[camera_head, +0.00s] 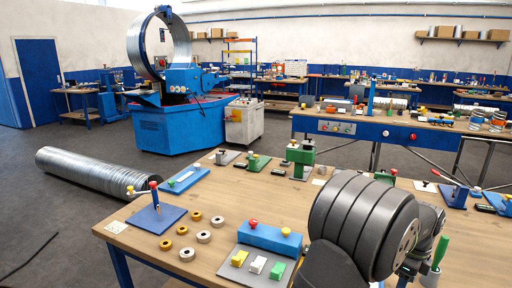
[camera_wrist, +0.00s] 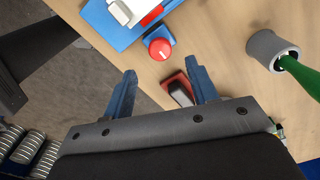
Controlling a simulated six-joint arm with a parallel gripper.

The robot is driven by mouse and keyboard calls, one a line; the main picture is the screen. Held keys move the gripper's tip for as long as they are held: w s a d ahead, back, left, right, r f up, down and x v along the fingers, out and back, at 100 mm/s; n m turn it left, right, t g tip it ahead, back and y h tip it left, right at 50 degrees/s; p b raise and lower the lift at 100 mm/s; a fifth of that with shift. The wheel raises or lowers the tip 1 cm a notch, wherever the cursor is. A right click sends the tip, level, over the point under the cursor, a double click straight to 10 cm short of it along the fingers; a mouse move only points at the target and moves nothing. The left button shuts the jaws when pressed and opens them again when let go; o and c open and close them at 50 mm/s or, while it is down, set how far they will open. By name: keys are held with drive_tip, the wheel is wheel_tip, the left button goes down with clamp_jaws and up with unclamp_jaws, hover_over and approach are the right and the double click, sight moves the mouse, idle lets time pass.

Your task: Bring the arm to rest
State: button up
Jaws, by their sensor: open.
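My gripper (camera_wrist: 163,82) shows in the wrist view with its two blue fingers spread wide apart. Nothing is clasped between them. A small black part on a red base (camera_wrist: 180,90) shows between the fingers, close to the right one; I cannot tell how far below it lies. My arm fills the lower right of the head view as thick dark grey links over the wooden bench (camera_head: 213,205). The fingers cannot be made out in the head view.
A red knob (camera_wrist: 159,48) on a blue fixture and a grey cup (camera_wrist: 272,50) with a green handle lie ahead. The bench also holds a blue plate with a lever (camera_head: 156,217), several rings (camera_head: 187,254) and a fixture with coloured blocks (camera_head: 262,262). A spiral duct (camera_head: 95,170) lies behind.

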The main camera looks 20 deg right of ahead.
wheel_tip(320, 180, down, 6)
drive_tip(key=shift+r, duration=0.2)
drive_tip(key=shift+f, duration=0.3)
drive_tip(key=n, duration=0.4)
drive_tip(key=shift+r, duration=0.1)
drive_tip(key=n, duration=0.4)
drive_tip(key=shift+n, duration=0.4)
drive_tip(key=n, duration=0.3)
drive_tip(key=shift+n, duration=2.4)
drive_tip(key=shift+o, duration=0.5)
